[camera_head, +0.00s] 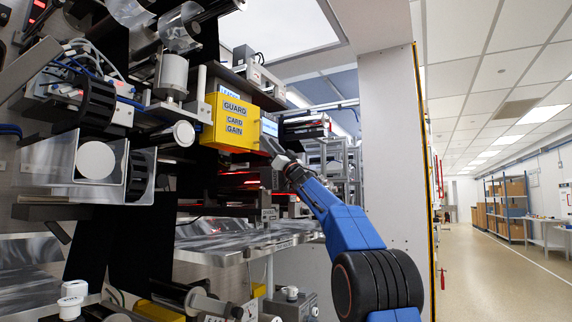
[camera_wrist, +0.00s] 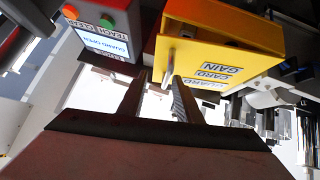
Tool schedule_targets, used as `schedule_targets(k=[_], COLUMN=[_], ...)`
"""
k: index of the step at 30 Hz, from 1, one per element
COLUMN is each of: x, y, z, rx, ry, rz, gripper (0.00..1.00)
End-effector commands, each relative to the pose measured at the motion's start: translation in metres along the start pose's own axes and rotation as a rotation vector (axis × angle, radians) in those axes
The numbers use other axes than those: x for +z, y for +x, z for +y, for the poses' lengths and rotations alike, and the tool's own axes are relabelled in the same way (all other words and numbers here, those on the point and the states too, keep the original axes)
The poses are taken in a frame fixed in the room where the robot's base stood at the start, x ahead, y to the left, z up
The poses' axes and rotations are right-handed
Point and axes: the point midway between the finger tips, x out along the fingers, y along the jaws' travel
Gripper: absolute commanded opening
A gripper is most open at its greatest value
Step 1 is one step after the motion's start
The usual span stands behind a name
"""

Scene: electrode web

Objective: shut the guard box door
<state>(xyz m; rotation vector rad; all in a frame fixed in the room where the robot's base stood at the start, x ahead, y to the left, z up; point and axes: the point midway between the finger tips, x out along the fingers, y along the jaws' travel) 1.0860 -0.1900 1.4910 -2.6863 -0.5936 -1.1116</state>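The yellow guard box door (camera_head: 232,122), labelled GUARD, CARD and GAIN, shows its front face in the head view. In the wrist view the same yellow door (camera_wrist: 245,42) appears upside down at upper right, with a small pale handle (camera_wrist: 170,58) near its left edge. A small screen (camera_wrist: 105,45) beside it seems to read GUARD OPEN. My gripper (camera_head: 270,147) is at the door's lower right edge. In the wrist view my gripper (camera_wrist: 158,92) has its two fingers apart, with their tips near the handle; I cannot tell whether they touch it.
A grey control box with a red button (camera_wrist: 70,12) and a green button (camera_wrist: 107,19) stands beside the door. Rollers (camera_head: 97,160) and machine plates crowd the left. A white wall panel (camera_head: 390,140) stands right of my arm. The aisle floor (camera_head: 490,270) is clear.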

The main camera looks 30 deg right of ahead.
Motion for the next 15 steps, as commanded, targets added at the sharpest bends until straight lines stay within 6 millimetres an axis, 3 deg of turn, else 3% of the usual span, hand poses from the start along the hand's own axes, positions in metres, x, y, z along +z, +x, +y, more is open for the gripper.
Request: schedule_targets(k=[15], x=[0.001], y=[-0.085], z=[0.002], rx=[0.005], ry=[0.0], rz=[-0.003], gripper=[0.28])
